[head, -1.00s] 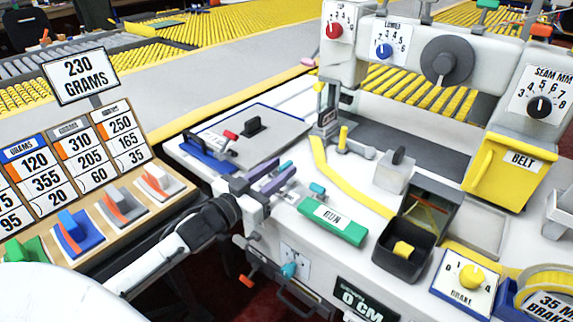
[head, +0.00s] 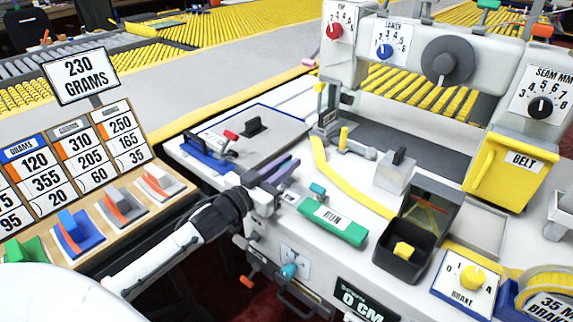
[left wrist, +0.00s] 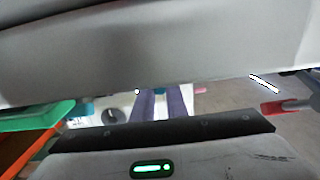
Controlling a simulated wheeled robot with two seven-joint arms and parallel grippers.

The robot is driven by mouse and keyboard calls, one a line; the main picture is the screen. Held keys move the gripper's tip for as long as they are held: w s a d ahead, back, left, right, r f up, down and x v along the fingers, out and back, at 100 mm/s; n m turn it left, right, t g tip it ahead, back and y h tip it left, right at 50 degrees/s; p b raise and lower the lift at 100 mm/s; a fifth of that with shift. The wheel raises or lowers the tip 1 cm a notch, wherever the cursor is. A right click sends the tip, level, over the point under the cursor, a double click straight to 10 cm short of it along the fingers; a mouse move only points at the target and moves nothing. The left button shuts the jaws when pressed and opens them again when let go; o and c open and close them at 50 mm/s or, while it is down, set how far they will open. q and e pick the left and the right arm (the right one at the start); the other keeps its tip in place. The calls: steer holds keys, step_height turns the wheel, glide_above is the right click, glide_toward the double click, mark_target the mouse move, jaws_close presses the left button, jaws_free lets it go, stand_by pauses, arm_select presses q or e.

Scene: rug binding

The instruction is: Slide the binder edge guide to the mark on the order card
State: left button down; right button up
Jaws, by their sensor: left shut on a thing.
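My left gripper (head: 284,170) reaches over the near left part of the white machine table (head: 300,225). Its two purple fingers are close together and shut on a small piece. In the left wrist view a bit of teal (left wrist: 160,90) shows between the purple fingers (left wrist: 160,104); in the head view the fingers hide it. I take this teal piece to be the handle of the binder edge guide, whose body I cannot make out. I cannot pick out the order card for certain. My right gripper is not in view.
A green RUN bar (head: 333,224) and a small teal knob (head: 318,188) are just right of the gripper. A black open box (head: 405,247) stands farther right. A grey plate (head: 262,128) lies behind. The 230 GRAMS sign (head: 87,76) stands at the left.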

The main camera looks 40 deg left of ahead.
arm_select(q)
steer(key=shift+a+r+p, duration=0.15)
steer(key=shift+a+p, duration=0.25)
steer(key=shift+p, duration=0.15)
steer(key=shift+a+f, duration=0.1)
steer(key=shift+f, duration=0.1)
steer(key=c, duration=1.8)
jaws_free()
steer(key=shift+o, duration=0.2)
steer(key=s, duration=1)
steer(key=shift+s+a, duration=0.1)
steer(key=shift+a, duration=0.3)
steer(key=shift+s, duration=0.1)
